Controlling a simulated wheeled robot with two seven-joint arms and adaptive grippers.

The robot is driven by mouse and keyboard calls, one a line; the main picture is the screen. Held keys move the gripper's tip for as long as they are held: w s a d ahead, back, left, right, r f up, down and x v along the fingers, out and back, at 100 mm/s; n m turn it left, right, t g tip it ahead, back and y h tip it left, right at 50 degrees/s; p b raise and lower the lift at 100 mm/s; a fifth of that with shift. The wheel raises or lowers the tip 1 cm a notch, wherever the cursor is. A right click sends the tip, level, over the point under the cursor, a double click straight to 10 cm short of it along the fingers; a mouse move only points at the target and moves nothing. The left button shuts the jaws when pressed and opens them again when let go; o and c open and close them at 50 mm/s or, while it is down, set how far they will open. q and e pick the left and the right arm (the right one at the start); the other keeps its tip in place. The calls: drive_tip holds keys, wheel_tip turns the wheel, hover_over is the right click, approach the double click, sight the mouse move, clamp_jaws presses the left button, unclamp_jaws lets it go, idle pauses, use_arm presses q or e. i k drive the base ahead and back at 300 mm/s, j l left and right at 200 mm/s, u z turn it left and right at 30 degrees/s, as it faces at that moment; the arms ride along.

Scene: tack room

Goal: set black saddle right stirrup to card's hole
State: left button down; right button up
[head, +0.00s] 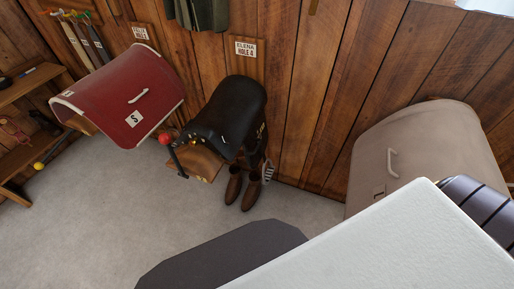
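The black saddle (228,112) sits on a wooden rack (198,162) against the plank wall. A card (246,49) on the wall above it reads "ELENA HOLE 4". A metal stirrup (268,171) seems to hang low at the saddle's right side, near the boots; it is small and partly hidden. The strap and its holes are too small to make out. Neither of my grippers is in the head view.
A red-covered saddle (125,98) marked S is at left, under another card (140,32). A beige-covered one (425,145) marked L is at right. A red-knobbed lever (166,139) and brown boots (243,190) are near the black saddle. Grey floor (120,225) is open at left.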

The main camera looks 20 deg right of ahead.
sight(233, 117)
drive_tip(key=z, duration=0.9)
drive_tip(key=j+z, duration=0.15)
drive_tip(key=j, duration=1.95)
drive_tip(key=k, duration=0.05)
